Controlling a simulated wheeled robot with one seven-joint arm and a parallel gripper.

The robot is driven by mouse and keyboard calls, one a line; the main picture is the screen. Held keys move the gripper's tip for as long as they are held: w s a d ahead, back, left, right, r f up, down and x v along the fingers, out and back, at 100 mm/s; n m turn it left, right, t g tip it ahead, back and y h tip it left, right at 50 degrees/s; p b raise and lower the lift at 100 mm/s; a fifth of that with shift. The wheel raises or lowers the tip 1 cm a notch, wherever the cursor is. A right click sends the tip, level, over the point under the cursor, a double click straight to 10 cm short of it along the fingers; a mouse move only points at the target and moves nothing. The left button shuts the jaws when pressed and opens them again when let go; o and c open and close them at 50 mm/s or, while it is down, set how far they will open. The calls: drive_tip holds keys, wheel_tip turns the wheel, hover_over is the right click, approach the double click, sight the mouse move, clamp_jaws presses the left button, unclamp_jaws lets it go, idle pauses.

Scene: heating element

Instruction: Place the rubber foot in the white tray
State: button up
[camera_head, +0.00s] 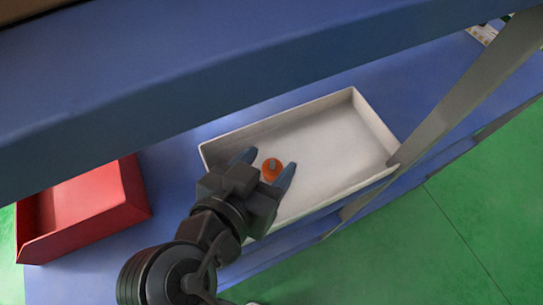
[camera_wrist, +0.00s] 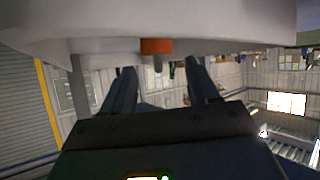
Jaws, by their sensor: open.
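The rubber foot (camera_head: 271,170) is a small orange round piece with a grey stud on top. It sits in the left part of the white tray (camera_head: 335,150), on its floor. My gripper (camera_head: 267,163) is open, with its two dark fingers apart on either side of the foot. In the wrist view, which looks upside down, the foot (camera_wrist: 156,46) shows against the white tray (camera_wrist: 230,28), between and beyond the fingertips of my gripper (camera_wrist: 160,68). The stud points toward the gripper. I see no finger touching the foot.
A red tray (camera_head: 85,200) stands to the left on the blue shelf (camera_head: 175,165). A blue beam (camera_head: 200,75) crosses above the white tray's far side. A grey slanted post (camera_head: 465,85) stands at the right. The white tray's right half is empty.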

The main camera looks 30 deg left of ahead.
drive_tip(key=v, duration=0.9)
drive_tip(key=shift+s+r, duration=0.25)
drive_tip(key=shift+s, duration=0.1)
drive_tip(key=shift+d, duration=0.1)
